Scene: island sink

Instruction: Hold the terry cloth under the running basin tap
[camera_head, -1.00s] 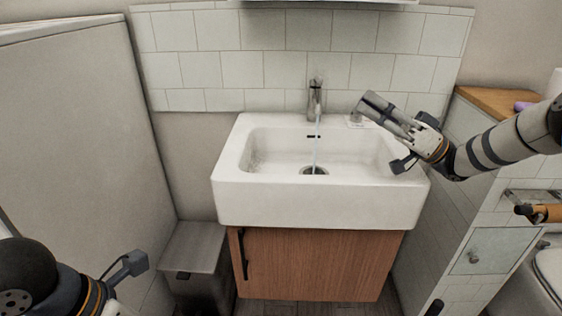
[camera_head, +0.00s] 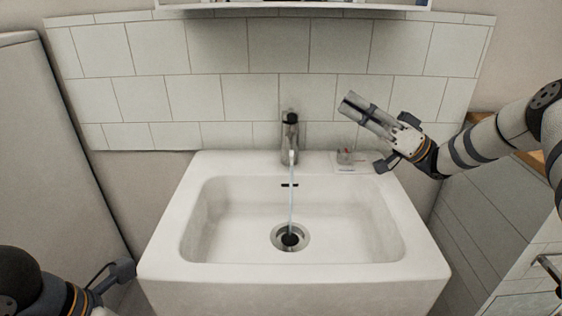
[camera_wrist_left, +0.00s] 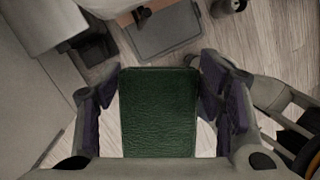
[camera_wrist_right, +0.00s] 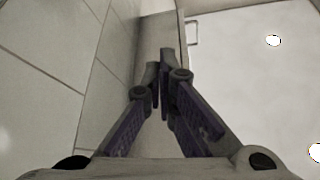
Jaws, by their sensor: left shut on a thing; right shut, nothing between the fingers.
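The basin tap (camera_head: 290,138) stands at the back of the white basin (camera_head: 170,215), and a thin stream of water (camera_head: 291,195) falls from it to the drain (camera_head: 290,237). The terry cloth (camera_wrist_left: 158,115), a dark green rectangle, is between the fingers of my left gripper (camera_wrist_left: 160,95), which is shut on it. In the head view only part of my left wrist shows at the lower left; the cloth is out of that view. My right gripper (camera_wrist_right: 160,75) is shut and empty; in the head view it is above the basin's back right corner, right of the tap.
A small dish (camera_head: 347,161) sits on the basin's back right ledge, below my right gripper. A pale panel (camera_head: 50,150) stands to the left. A cabinet (camera_head: 300,5) hangs above the tiles. The basin bowl is empty apart from the water. Floor and bins show in the left wrist view.

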